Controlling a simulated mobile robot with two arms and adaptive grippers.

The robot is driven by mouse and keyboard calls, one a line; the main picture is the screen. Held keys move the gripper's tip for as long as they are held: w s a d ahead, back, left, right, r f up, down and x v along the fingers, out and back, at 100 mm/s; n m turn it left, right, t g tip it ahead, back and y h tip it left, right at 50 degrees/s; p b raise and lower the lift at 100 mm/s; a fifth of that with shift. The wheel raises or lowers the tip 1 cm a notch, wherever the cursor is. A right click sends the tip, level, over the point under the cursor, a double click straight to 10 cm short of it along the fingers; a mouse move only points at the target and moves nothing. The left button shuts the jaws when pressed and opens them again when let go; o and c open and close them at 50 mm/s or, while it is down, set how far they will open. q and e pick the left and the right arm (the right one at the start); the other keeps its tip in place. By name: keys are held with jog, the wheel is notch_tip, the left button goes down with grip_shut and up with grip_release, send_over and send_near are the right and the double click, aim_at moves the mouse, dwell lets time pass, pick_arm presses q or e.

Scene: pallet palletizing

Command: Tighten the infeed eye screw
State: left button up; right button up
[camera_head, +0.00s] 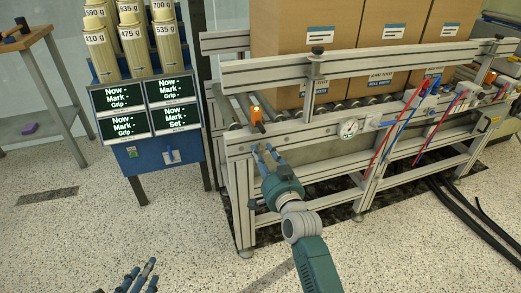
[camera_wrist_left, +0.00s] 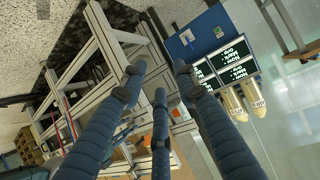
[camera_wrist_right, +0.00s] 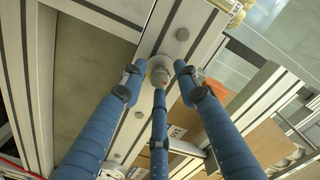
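An orange-lit sensor (camera_head: 257,115) sits at the near left end of the conveyor's side rail. In the right wrist view, a pale round fitting with a small reddish mark (camera_wrist_right: 161,72) shows on the metal rail between my fingertips. I cannot tell for sure that it is the eye screw. My right gripper (camera_head: 264,149) is in front of the rail, just below the sensor; its fingers (camera_wrist_right: 160,78) are spread around the fitting, with no clear contact. My left gripper (camera_head: 142,274) is low over the floor at the bottom left, open and empty; its fingers show in its wrist view (camera_wrist_left: 160,80).
The conveyor (camera_head: 290,130) carries several cardboard boxes (camera_head: 370,35). A blue stand with label screens (camera_head: 122,126) and tubes stands to its left. A wooden table (camera_head: 30,38) is far left. Black cables (camera_head: 470,215) lie at right. The speckled floor in front is mostly clear.

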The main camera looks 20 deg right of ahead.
jog(key=shift+s+p, duration=0.4)
jog(key=shift+s, duration=0.6)
jog(key=shift+s+p, duration=0.2)
jog(key=shift+p, duration=0.15)
pick_arm(q)
jog(key=s+a+f+g+y, duration=0.1)
jog(key=s+a+f+g, duration=0.1)
jog(key=s+f+g, duration=0.2)
jog(key=s+f, duration=0.2)
jog(key=shift+s+a, duration=0.25)
jog(key=shift+s, duration=0.1)
jog(key=shift+r, duration=0.1)
